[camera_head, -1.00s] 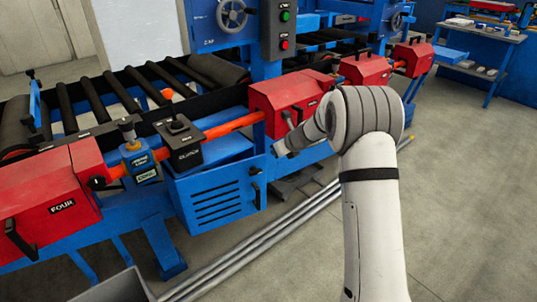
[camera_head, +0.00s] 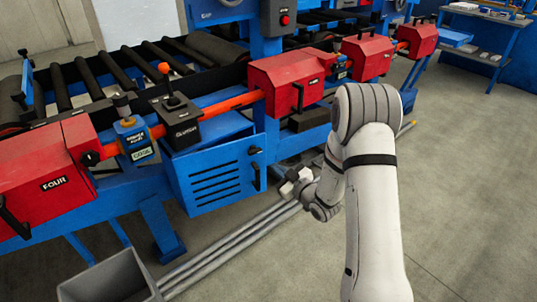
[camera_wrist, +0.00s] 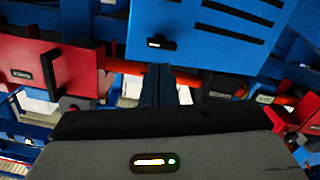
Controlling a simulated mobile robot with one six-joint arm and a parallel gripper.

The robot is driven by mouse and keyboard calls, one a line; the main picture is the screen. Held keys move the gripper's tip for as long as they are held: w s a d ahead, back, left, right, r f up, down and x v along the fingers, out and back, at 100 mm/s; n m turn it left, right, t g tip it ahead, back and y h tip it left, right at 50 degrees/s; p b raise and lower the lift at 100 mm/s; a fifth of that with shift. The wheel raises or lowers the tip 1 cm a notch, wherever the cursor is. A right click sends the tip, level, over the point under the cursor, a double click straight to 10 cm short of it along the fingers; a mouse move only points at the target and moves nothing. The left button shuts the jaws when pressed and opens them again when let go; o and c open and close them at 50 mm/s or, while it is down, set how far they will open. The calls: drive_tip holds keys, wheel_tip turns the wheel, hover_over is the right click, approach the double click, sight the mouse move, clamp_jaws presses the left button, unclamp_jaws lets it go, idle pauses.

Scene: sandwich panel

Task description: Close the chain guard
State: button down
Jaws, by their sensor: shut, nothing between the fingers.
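The chain guard appears to be the blue slotted panel (camera_head: 218,182) below the red rail, swung out from the machine frame. Black fittings sit at its right edge (camera_head: 255,165). In the wrist view the blue slotted panel (camera_wrist: 205,30) fills the upper part, with a small black catch (camera_wrist: 161,43) near its lower left corner. My gripper (camera_head: 288,187) is low, just right of the panel's right edge in the head view. In the wrist view its dark fingers (camera_wrist: 158,72) are together, empty, pointing toward the panel below the catch. I cannot tell whether they touch it.
Red housings (camera_head: 290,80) line the orange-red rail (camera_head: 220,105). A black control box with a lever (camera_head: 175,120) stands above the panel. Long grey pipes (camera_head: 230,242) lie on the floor, and a grey bin (camera_head: 110,278) is at the lower left. Floor to the right is clear.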

sight(265, 145)
drive_tip(key=w+a+m, duration=0.1)
drive_tip(key=w+m, duration=0.1)
drive_tip(key=w, duration=0.2)
drive_tip(key=w+a+m+t+h+b, duration=0.1)
drive_tip(key=w, duration=0.2)
drive_tip(key=w+a+f+m+t+h, duration=0.1)
drive_tip(key=w+m, duration=0.1)
drive_tip(key=w, duration=0.2)
drive_tip(key=shift+w+m+b, duration=0.3)
